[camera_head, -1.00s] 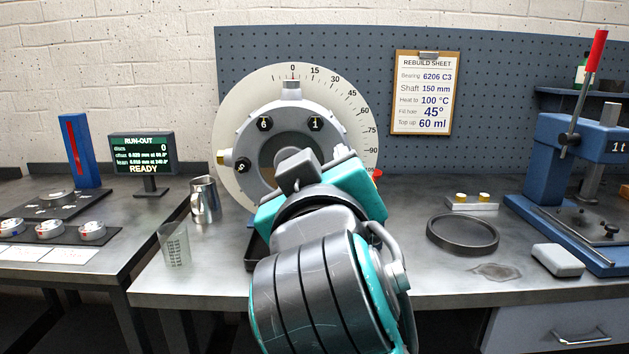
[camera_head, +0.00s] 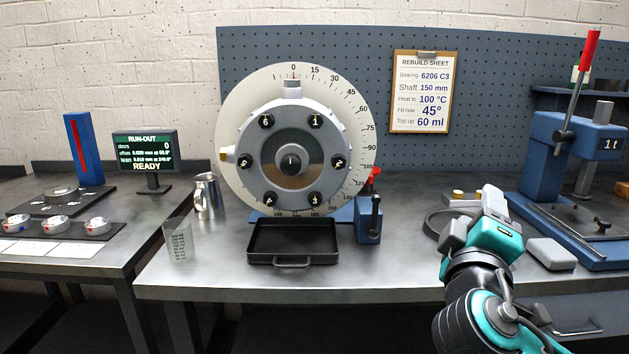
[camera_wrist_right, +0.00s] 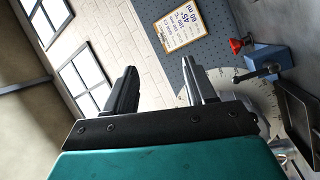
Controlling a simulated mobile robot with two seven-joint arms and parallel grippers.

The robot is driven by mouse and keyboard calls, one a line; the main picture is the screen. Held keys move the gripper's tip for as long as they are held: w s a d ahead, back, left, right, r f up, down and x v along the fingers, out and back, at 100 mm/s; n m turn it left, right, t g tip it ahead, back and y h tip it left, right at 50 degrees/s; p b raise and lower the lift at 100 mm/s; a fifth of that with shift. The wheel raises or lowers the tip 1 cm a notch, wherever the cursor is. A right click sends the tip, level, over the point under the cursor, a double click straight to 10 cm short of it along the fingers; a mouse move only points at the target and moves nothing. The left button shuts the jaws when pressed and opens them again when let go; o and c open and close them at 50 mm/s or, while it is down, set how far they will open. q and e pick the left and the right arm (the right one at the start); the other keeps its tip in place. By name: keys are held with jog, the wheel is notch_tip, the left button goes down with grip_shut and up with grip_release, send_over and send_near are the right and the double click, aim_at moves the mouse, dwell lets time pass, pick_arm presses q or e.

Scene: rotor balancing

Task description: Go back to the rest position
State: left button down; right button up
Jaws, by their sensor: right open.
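My right gripper (camera_head: 482,215) is in the head view at the right, above the bench near the dark ring. In the right wrist view its two fingers (camera_wrist_right: 158,90) stand apart with nothing between them. My left gripper is in neither view. The rotor (camera_head: 291,130) stands upright in front of its round degree dial (camera_head: 235,110), with several numbered black knobs around its face. It also shows partly in the right wrist view, where the dial (camera_wrist_right: 258,90) is behind the right finger.
A black tray (camera_head: 293,262) sits below the rotor. A beaker (camera_head: 178,240) and metal jug (camera_head: 206,192) stand left. The dark ring (camera_head: 432,222) is partly hidden by my gripper. A blue press (camera_head: 542,160) and grey block (camera_head: 550,253) are right. The front bench between tray and arm is clear.

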jog(key=s+f+n+g+y, duration=0.1)
jog(key=s+f+g+y, duration=0.15)
jog(key=f, duration=0.75)
jog(key=s+f+g+y, duration=0.1)
jog(key=s+f+y, duration=0.15)
jog(key=f, duration=0.75)
jog(key=s+f+n+g+y, duration=0.15)
jog(key=f+y, duration=0.25)
jog(key=f, duration=0.6)
jog(key=s+d+f+m+g+y, duration=0.2)
jog(key=s+f+m+g, duration=0.1)
jog(key=s+f, duration=0.75)
jog(key=a+r+m+t, duration=0.1)
jog(key=a+r+m, duration=0.3)
jog(key=a, duration=0.5)
pick_arm(q)
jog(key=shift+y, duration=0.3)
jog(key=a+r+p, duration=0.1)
jog(key=p, duration=0.1)
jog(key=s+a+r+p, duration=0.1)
jog(key=p, duration=0.2)
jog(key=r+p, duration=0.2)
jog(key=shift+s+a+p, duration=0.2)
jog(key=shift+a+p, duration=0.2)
pick_arm(e)
jog(key=s+d+r, duration=0.1)
jog(key=d+r+m, duration=0.1)
jog(key=shift+s+r, duration=0.35)
jog(key=shift+s, duration=0.05)
